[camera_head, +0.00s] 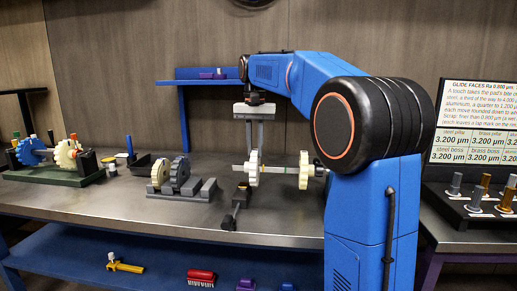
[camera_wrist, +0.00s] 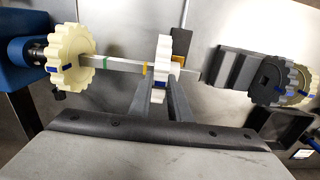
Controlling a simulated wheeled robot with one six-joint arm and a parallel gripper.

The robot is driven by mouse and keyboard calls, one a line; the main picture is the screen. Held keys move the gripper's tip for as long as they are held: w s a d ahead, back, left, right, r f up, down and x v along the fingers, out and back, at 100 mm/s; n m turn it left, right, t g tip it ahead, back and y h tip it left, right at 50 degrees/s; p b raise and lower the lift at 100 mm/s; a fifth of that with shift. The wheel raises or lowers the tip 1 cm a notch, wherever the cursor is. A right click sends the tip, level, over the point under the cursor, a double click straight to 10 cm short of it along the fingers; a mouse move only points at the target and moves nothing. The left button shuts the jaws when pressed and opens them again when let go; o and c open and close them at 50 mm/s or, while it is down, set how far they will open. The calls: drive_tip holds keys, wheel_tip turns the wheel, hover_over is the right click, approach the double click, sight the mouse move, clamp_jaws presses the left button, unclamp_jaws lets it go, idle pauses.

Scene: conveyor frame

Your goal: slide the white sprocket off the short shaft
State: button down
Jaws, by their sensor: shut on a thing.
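The white sprocket (camera_wrist: 160,68) sits around the pale horizontal shaft (camera_wrist: 122,65), near its free end. In the wrist view a short length of shaft shows beyond it on the right. My gripper (camera_wrist: 159,92) is shut on the white sprocket, with one dark finger on each side. In the head view my gripper (camera_head: 254,148) reaches down from above to the white sprocket (camera_head: 253,167). A cream sprocket (camera_wrist: 70,58) sits farther along the same shaft, beside the blue drive housing. Green and yellow bands mark the shaft between the two sprockets. The sprocket's bore is hidden.
A grey stepped holder (camera_head: 205,190) with upright sprockets stands to the left on the bench. A small black stand (camera_head: 230,217) is below the shaft end. A green tray (camera_head: 60,176) with colored gears is at the far left. Bench space around the holder is partly clear.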

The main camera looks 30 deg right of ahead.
drive_tip(key=w+a, duration=0.5)
drive_tip(key=a, duration=0.3)
drive_tip(key=shift+w+a, duration=0.35)
drive_tip(key=shift+w, duration=0.05)
idle(1.5)
wheel_tip(320, 180, up, 7)
idle(1.1)
